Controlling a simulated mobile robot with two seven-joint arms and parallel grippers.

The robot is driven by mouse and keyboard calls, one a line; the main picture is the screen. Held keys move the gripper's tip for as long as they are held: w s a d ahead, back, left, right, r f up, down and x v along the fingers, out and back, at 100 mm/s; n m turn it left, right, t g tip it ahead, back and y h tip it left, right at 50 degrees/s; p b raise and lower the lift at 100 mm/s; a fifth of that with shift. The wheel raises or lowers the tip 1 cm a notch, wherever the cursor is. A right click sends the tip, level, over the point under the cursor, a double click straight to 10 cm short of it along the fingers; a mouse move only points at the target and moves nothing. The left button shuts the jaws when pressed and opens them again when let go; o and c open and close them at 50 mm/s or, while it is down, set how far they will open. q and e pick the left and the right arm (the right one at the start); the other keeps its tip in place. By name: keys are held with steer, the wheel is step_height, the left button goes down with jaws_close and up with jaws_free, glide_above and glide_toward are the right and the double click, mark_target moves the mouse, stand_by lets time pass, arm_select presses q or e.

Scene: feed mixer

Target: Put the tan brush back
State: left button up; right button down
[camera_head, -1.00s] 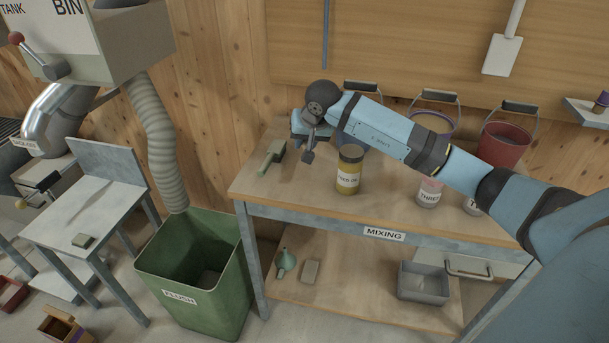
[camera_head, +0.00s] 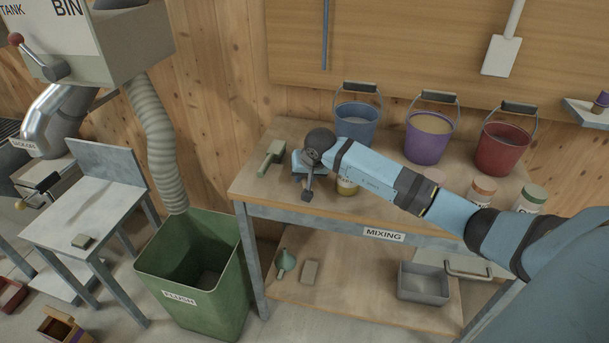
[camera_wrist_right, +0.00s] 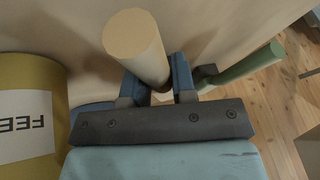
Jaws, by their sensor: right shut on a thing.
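The tan brush shows in the right wrist view as a thick, pale tan round handle (camera_wrist_right: 138,45) standing up between my fingers. My right gripper (camera_wrist_right: 158,85) is shut on this handle. In the head view my right gripper (camera_head: 305,180) is low over the left part of the mixing bench (camera_head: 240,190), pointing down, and the arm hides the tan brush there. I cannot tell whether the brush touches the bench top. A green-handled brush (camera_head: 270,158) lies just left of the gripper; its handle also shows in the wrist view (camera_wrist_right: 250,66). My left gripper is out of view.
A yellow jar (camera_head: 347,188) stands close right of my gripper, partly behind the arm. Blue (camera_head: 356,124), purple (camera_head: 428,143) and red (camera_head: 500,152) buckets line the back of the bench. A green flush bin (camera_head: 235,262) stands left of the bench.

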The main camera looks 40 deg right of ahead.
steer(key=shift+f, duration=0.15)
steer(key=c, duration=0.9)
jaws_free()
steer(key=shift+c, duration=0.2)
